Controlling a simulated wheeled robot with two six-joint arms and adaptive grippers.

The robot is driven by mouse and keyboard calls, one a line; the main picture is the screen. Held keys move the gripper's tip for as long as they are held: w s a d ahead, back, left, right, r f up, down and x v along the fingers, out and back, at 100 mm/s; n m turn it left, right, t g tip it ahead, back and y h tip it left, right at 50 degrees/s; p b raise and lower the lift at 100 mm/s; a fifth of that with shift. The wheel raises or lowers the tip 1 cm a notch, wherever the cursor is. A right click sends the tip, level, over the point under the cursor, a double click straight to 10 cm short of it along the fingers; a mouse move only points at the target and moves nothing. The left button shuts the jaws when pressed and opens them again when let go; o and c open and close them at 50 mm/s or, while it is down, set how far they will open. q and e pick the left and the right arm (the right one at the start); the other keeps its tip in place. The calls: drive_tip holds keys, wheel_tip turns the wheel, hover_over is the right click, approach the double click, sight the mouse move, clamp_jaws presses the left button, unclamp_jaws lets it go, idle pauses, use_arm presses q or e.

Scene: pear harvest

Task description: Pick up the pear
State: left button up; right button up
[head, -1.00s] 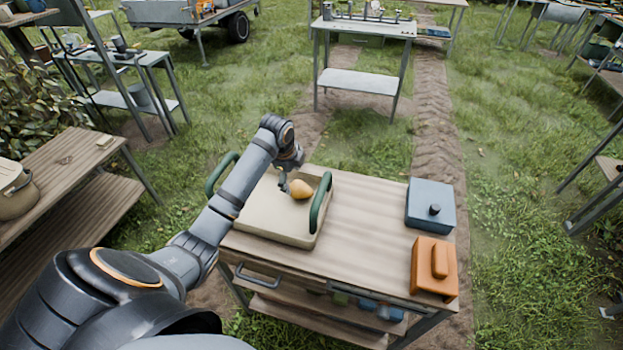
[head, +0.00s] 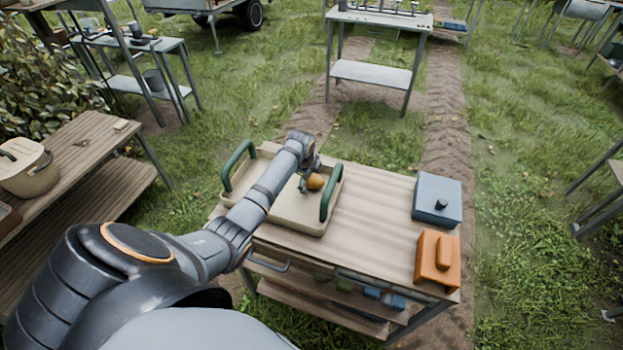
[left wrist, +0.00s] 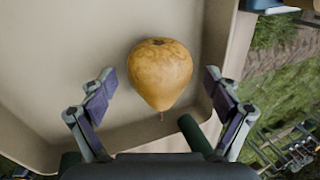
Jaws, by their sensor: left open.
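The yellow-orange pear (head: 315,182) lies in a beige tray (head: 300,222) with green handles on the wooden table. In the left wrist view the pear (left wrist: 160,74) lies on its side on the tray floor, its stem end toward my gripper. My left gripper (head: 308,184) is over the tray at the pear. In the left wrist view its two fingers (left wrist: 160,92) are spread wide, one on each side of the pear, with gaps between. The gripper is open and empty. In the head view my arm hides part of the tray. My right gripper is not in view.
A blue-grey box (head: 437,200) and an orange box (head: 438,259) stand at the table's right side. The wooden tabletop (head: 375,220) between tray and boxes is clear. A green handle (head: 331,192) rises close beside the gripper. A bench (head: 80,175) stands at left.

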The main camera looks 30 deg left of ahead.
use_arm(q)
drive_tip(key=shift+f, duration=0.1)
drive_tip(key=c, duration=1.4)
wheel_tip(320, 180, up, 9)
drive_tip(key=shift+r+b, duration=0.1)
drive_tip(key=shift+b, duration=0.85)
drive_tip(key=shift+a+r, duration=0.1)
drive_tip(key=shift+r, duration=0.4)
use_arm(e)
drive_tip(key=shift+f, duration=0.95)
